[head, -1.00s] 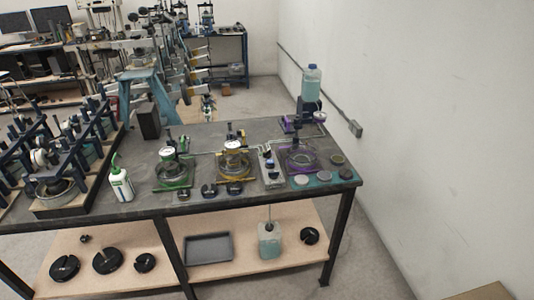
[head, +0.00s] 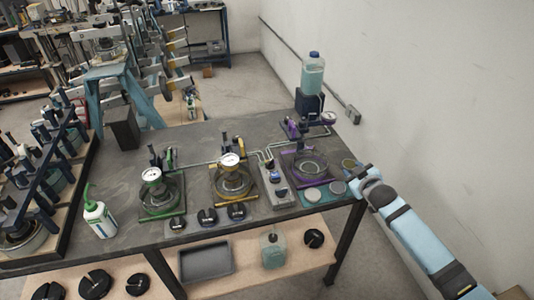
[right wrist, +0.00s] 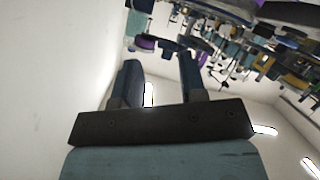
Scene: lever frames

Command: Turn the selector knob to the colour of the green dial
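The green dial (head: 152,175) is a round white gauge over the green-framed station at the left of the bench. A narrow grey panel (head: 276,185) with small knobs stands between the yellow and purple stations; it may carry the selector knob, but its setting is too small to read. My right gripper (head: 370,181) is at the bench's front right corner, right of the panel and apart from it. In the right wrist view its two fingers (right wrist: 158,72) are spread with nothing between them. My left gripper is not in view.
A yellow dial (head: 231,160) and a purple station (head: 309,167) stand on the bench. Round discs (head: 312,195) lie near the front right edge. A bottle of bluish liquid (head: 313,73) stands at the back right. A white bottle with a green spout (head: 99,216) stands front left.

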